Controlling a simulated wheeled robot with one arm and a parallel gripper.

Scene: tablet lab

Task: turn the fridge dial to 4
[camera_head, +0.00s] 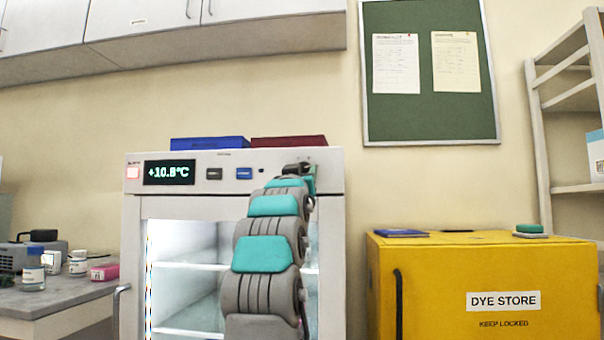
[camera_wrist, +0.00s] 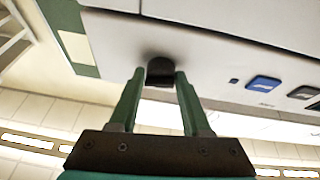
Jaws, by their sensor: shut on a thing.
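The fridge (camera_head: 134,215) stands in the middle of the head view, with a control panel along its top. Its display (camera_head: 169,172) reads about +10.8°C. The dark round dial (camera_wrist: 160,68) shows in the wrist view on the pale panel, between the two green fingers. My gripper (camera_wrist: 161,76) is shut on the dial, one finger on each side. In the head view my arm rises in front of the fridge and hides the dial and its surroundings. I cannot read any dial numbers or pointer.
A blue button (camera_head: 244,173) and a dark button (camera_head: 214,173) sit left of my gripper on the panel. A blue box (camera_head: 208,143) and a red box (camera_head: 288,142) lie on top of the fridge. A yellow dye store cabinet (camera_head: 420,285) stands to the right.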

